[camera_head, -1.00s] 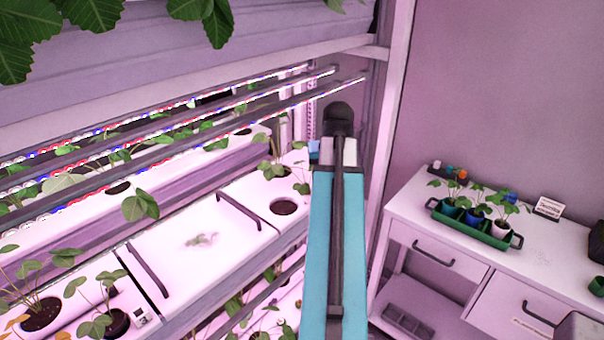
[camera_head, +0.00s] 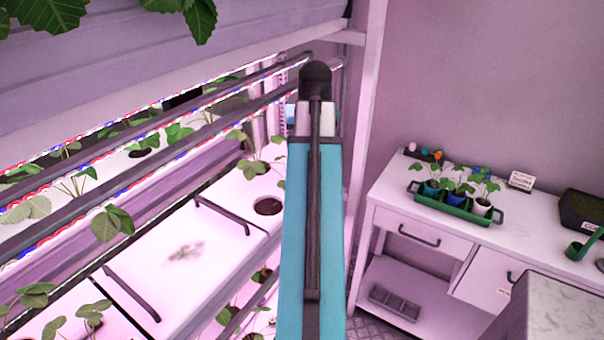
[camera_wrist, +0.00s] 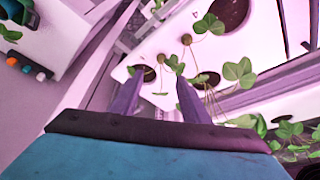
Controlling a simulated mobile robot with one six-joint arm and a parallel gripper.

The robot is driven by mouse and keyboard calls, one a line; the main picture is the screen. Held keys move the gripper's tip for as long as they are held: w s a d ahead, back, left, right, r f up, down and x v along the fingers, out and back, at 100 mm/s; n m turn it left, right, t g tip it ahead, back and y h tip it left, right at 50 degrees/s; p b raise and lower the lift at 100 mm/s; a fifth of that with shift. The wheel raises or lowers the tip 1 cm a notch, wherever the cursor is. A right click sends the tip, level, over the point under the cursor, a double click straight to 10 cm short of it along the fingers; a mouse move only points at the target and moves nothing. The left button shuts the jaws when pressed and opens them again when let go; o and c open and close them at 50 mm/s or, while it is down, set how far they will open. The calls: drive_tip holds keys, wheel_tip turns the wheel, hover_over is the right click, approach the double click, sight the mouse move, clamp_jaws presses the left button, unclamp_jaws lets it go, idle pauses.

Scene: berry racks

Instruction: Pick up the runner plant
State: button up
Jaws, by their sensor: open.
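My gripper (camera_wrist: 158,77) shows in the wrist view with its two dark fingers apart and nothing clasped between them. Just beyond the fingertips are small leafy plants with round brown bases. One brown base (camera_wrist: 160,58) lies between the finger lines, with a leaf (camera_wrist: 175,65) beside it. Another small plant (camera_wrist: 187,38) is a little farther off. I cannot tell which of these is the runner plant, or how far they are from the fingers. In the head view my arm hides the gripper.
A white rack gutter (camera_head: 225,195) with dark planting holes (camera_head: 268,206), handles and LED bars runs along the left. A rack post (camera_head: 362,150) stands right of my arm. A white bench (camera_head: 400,195) holds a green tray (camera_head: 452,208) of potted plants. A grey countertop (camera_head: 560,305) is at lower right.

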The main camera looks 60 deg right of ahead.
drive_tip(key=shift+w+f, duration=0.1)
drive_tip(key=shift+p+x, duration=1.05)
drive_tip(key=shift+x, duration=3.15)
drive_tip(key=shift+a, duration=0.1)
drive_tip(key=shift+f, duration=0.1)
drive_tip(key=shift+p+x, duration=0.95)
drive_tip(key=shift+x, duration=0.25)
drive_tip(key=shift+p+x, duration=0.4)
drive_tip(key=shift+x, duration=0.95)
drive_tip(key=shift+w, duration=0.15)
drive_tip(key=shift+c, duration=0.3)
drive_tip(key=c, duration=0.9)
